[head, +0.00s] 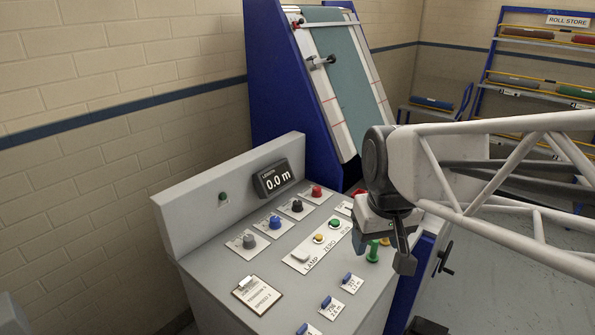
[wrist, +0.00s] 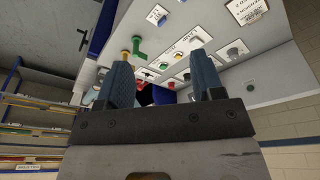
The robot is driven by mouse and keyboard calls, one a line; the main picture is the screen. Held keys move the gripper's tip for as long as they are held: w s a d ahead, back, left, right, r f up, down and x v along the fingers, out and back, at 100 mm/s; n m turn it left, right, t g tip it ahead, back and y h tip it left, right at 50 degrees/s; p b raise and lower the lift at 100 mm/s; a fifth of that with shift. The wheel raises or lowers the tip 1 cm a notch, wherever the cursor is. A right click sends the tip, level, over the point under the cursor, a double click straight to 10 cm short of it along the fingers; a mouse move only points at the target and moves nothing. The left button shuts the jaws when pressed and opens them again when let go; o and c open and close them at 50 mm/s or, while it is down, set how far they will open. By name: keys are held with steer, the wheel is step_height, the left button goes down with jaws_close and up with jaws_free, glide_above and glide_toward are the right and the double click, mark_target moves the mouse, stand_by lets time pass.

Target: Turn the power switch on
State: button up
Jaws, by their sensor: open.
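The grey control console (head: 225,262) carries the controls, but I cannot read a power label on any of them, so I cannot tell which is the power switch. A green upright control (head: 373,250) stands at the console's right side, by my gripper. In the wrist view, a green bent piece (wrist: 138,48) shows just beyond the left finger. My gripper (head: 384,252) is open and empty, pointing down over the console's right edge. In the wrist view its two blue fingers (wrist: 165,80) stand apart. The gripper hides part of the panel's right side.
Grey, blue, black and red knobs (head: 297,206) line the console's back. A white plate (head: 317,244) is marked LAMP, ZERO and RUN. Blue switches (head: 347,277) sit at the front. A display (head: 272,180) reads 0.0 m. The blue-framed machine (head: 281,84) rises behind.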

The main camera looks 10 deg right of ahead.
steer(key=w+r+n, duration=0.2)
steer(key=w, duration=1.2)
steer(key=n+g, duration=0.2)
steer(key=n, duration=0.4)
glide_above(317, 188)
step_height(317, 188, down, 19)
steer(key=shift+w, duration=0.1)
steer(key=shift+f, duration=3.9)
steer(key=shift+c, duration=0.3)
